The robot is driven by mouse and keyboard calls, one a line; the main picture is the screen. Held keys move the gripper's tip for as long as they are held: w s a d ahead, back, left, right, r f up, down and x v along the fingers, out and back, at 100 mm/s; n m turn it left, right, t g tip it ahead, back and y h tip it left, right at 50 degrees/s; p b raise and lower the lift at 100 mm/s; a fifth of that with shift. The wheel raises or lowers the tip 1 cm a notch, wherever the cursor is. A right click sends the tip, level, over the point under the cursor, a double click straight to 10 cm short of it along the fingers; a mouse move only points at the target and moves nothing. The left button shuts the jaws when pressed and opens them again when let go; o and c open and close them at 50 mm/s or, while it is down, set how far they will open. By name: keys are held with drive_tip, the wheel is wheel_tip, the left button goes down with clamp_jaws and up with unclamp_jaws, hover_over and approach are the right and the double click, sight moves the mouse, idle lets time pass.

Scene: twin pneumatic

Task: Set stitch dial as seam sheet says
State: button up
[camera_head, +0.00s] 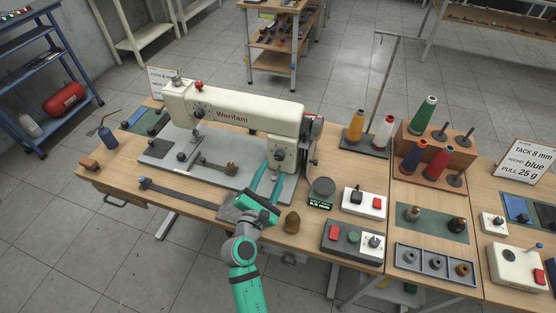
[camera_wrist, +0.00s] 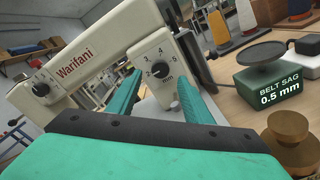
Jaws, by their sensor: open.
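The sewing machine (camera_head: 235,115), cream and marked Warifani, stands on the bench. Its stitch dial (camera_wrist: 160,70) is a dark knob on a pale plate with numbers around it and "mm" below. It also shows on the machine's right end in the head view (camera_head: 279,153). I cannot tell its exact setting. My gripper (camera_head: 267,180) is open and empty, its green fingers reaching toward the dial plate. In the wrist view the fingers (camera_wrist: 158,88) flank the dial's lower area, apparently apart from the knob. A white sheet (camera_head: 160,80) behind the machine is partly hidden; its text is mostly unreadable.
A green gauge (camera_wrist: 268,82) reading "BELT SAG 0.5 mm" stands right of the dial, with a brass weight (camera_head: 292,222) in front. Switch boxes (camera_head: 363,203) and thread cones (camera_head: 355,126) stand farther right. Another sign (camera_head: 527,162) reads "TACK 8 mm", "blue", "PULL 25 g".

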sight(279, 158)
drive_tip(key=shift+x, duration=3.1)
drive_tip(key=c, duration=1.1)
